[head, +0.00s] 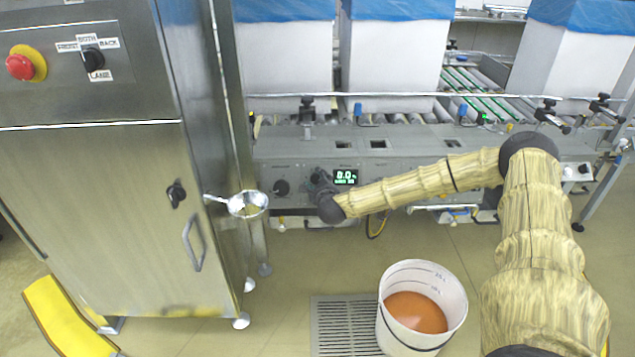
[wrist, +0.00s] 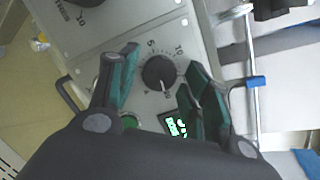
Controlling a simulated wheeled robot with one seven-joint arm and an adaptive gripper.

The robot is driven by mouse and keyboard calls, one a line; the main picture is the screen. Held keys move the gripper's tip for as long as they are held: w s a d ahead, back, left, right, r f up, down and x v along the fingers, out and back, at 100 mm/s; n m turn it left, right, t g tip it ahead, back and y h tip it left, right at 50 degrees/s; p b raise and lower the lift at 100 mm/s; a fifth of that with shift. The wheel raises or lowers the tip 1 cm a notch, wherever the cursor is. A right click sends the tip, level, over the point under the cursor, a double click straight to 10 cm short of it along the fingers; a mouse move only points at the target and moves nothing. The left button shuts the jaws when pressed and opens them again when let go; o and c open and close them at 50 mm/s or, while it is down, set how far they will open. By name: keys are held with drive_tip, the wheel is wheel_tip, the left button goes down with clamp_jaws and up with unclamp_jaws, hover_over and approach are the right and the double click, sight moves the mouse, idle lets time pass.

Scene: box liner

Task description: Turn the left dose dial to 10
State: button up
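A round black dial (wrist: 159,72) sits on the grey panel in the wrist view, with a printed scale around it showing 5 and 10. In the head view my gripper (head: 319,181) is at the panel and hides this dial. The green-lit display (head: 345,177) just right of it appears to read 0.0; part of it also shows in the wrist view (wrist: 176,125).
Another black knob (head: 281,187) is on the panel left of my gripper. A steel cabinet (head: 100,215) with a ladle (head: 248,204) stands at left. A white bucket (head: 438,338) of orange liquid is on the floor below. Blue-lined boxes (head: 394,55) stand behind the panel.

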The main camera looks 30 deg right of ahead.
drive_tip(key=c, duration=0.7)
drive_tip(key=shift+o, duration=0.2)
